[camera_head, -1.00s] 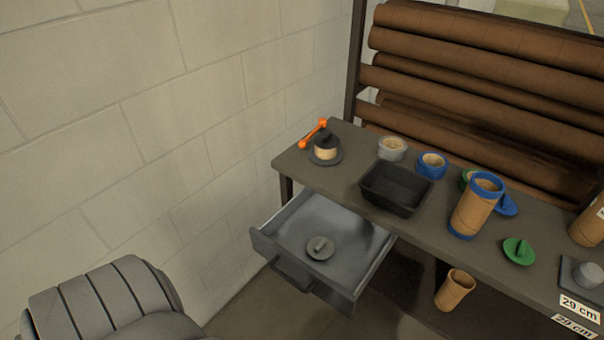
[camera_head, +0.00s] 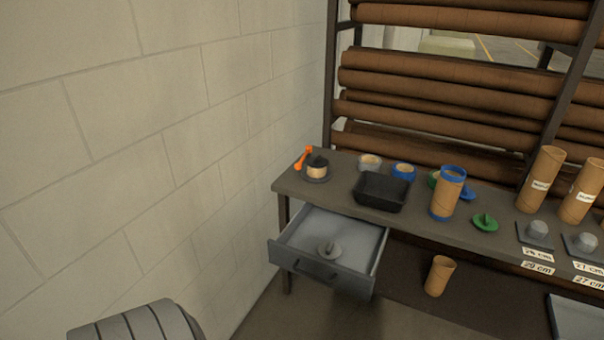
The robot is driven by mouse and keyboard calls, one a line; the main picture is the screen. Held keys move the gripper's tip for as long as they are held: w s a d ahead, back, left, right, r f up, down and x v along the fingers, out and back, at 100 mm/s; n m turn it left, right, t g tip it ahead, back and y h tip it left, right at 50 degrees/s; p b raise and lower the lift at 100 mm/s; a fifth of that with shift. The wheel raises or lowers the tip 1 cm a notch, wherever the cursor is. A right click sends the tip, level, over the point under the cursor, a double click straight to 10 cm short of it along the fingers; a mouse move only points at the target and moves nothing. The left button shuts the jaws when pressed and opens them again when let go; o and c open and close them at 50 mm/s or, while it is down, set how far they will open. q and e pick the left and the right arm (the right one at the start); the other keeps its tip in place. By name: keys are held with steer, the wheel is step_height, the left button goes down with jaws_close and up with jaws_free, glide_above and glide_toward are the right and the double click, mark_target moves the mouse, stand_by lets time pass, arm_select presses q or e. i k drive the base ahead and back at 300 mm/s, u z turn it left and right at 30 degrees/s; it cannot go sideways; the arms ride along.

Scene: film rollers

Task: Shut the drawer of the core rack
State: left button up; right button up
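The grey drawer (camera_head: 322,276) hangs open under the left end of the core rack's dark bench top (camera_head: 335,199). A dark bar handle (camera_head: 314,271) is on its front panel. A grey disc with a knob (camera_head: 329,250) lies inside the drawer. Neither of my grippers is in view. A grey ribbed part at the bottom left looks like part of my own body.
A black tray (camera_head: 382,191), a blue-rimmed tube (camera_head: 447,195), a green knobbed disc (camera_head: 485,223) and an orange-handled tool (camera_head: 303,158) stand on the bench. A cardboard tube (camera_head: 439,276) stands below. A block wall (camera_head: 150,120) is close on the left.

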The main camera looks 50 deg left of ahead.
mark_target(361, 243)
steer(key=u, duration=0.9)
steer(key=i, duration=0.85)
steer(key=u, duration=0.8)
